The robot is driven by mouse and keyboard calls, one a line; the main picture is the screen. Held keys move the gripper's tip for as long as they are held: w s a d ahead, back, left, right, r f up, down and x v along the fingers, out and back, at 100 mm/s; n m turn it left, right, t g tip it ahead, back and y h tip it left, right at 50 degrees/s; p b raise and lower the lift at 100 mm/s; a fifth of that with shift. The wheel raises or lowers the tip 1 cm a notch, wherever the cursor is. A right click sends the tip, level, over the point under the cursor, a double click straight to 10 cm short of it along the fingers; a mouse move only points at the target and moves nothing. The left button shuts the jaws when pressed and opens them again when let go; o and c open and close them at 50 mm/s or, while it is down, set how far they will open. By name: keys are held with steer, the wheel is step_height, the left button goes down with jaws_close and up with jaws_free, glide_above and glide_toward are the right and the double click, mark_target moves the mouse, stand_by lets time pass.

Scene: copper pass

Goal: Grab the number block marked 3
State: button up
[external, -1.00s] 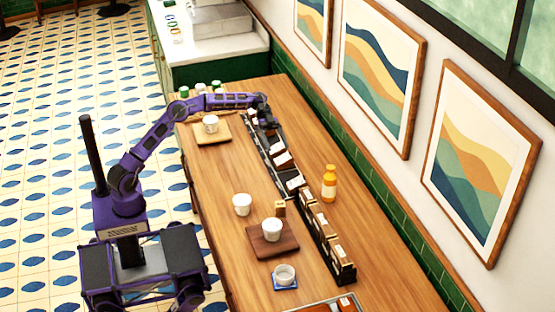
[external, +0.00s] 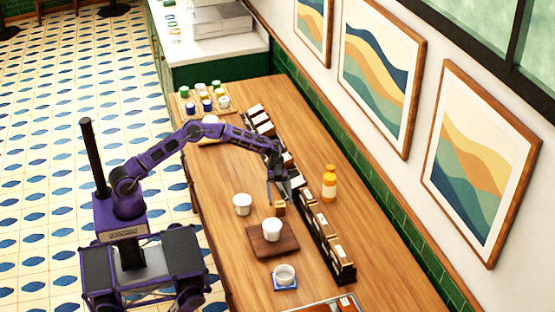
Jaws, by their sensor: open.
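My gripper (external: 280,198) is open, pointing down over the middle of the table, beside the long black rack. A small tan wooden block (external: 279,209) stands on the table right below or between the fingertips; I cannot tell whether they touch it. No number is readable on it at this size, so I cannot tell whether it is the block marked 3. Part of the black rack is hidden behind my gripper and forearm.
A white cup (external: 242,204) stands left of the small block. Another white cup (external: 272,229) sits on a brown board (external: 291,241) just in front. An orange bottle (external: 329,183) stands to the right. The black rack (external: 345,273) with white-labelled items runs along the table.

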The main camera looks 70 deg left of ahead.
mark_target(281, 209)
steer(key=x, duration=0.5)
steer(key=shift+s+d+f, duration=0.2)
steer(key=shift+f, duration=0.2)
jaws_close()
